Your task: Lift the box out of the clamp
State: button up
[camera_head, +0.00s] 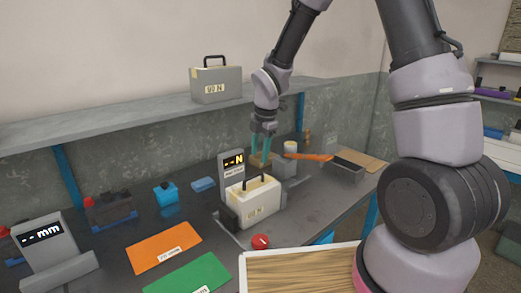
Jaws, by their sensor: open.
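A white box (253,209) with a dark carrying handle and a yellowish label sits upright in the clamp on the bench. The clamp (228,218) shows as a dark jaw at the box's left side, with a grey display post (233,172) behind it showing dashes and "N". Its far-side parts are partly hidden by the box. My gripper (261,153) points down with two teal fingers apart. It appears above and behind the box's handle in the picture, not touching the box, and holds nothing that I can see.
A red knob (260,241) stands in front of the clamp. A grey box (209,83) is on the shelf above. Orange (164,247) and green (190,276) mats lie front left.

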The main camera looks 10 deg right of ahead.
aim_at(256, 175)
jog(key=f, duration=0.3)
jog(key=w+f, duration=0.1)
jog(key=f, duration=0.2)
jog(key=a+f, duration=0.1)
jog(key=f, duration=0.3)
jog(key=shift+w, duration=0.25)
grip_shut()
jog(key=shift+r, duration=0.1)
dwell(1.0)
jog(key=shift+r, duration=5)
jog(key=shift+w, duration=0.1)
